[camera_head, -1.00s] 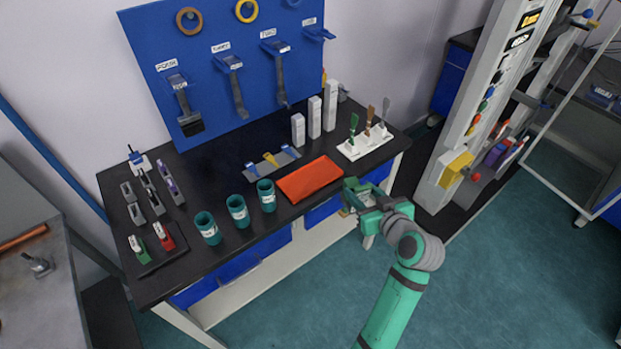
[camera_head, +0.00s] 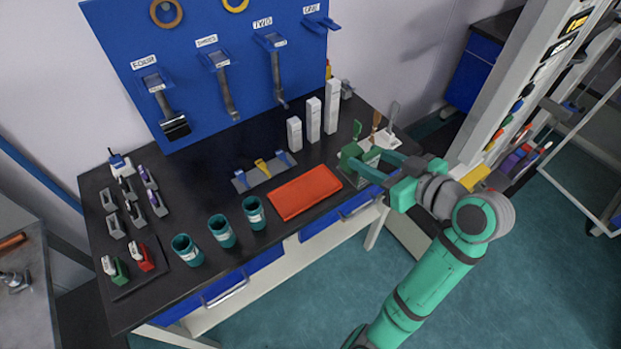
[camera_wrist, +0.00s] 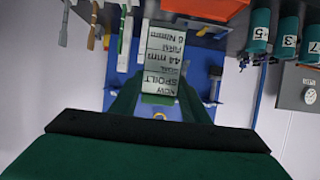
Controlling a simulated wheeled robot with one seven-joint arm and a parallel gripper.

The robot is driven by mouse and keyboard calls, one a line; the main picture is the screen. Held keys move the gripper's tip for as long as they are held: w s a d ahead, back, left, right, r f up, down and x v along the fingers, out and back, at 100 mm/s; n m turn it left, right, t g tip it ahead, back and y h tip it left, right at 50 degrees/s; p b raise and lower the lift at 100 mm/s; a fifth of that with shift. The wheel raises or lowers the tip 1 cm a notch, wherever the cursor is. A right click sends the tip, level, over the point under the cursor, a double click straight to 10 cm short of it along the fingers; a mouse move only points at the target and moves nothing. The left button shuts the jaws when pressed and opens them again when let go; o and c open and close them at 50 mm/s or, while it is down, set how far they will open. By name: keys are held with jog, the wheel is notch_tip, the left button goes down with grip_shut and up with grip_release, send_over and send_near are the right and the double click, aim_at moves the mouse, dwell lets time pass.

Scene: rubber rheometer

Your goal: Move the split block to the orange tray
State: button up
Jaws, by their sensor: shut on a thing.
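My gripper (camera_head: 366,160) is at the right end of the black bench, beside the orange tray and apart from it in the head view. It is shut on a pale grey block (camera_wrist: 162,58) with printed lines of text, which shows upside down between the green fingers in the wrist view. In the head view the block is mostly hidden by the fingers. The flat orange tray (camera_head: 304,192) lies near the bench's front edge, with nothing on it. Its edge also shows at the top of the wrist view (camera_wrist: 205,8).
Three white pillars (camera_head: 313,120) stand behind the tray. A white rack with upright tools (camera_head: 388,138) is just behind my gripper. Teal cups (camera_head: 221,231) stand left of the tray. A blue board (camera_head: 215,60) backs the bench. A tall pale machine (camera_head: 515,85) stands at right.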

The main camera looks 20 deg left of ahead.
jog(key=shift+s+a+f, duration=0.15)
jog(key=shift+a+f, duration=6.15)
jog(key=shift+a, duration=0.25)
jog(key=shift+f, duration=0.1)
jog(key=o, duration=1.5)
jog(key=shift+c, duration=0.2)
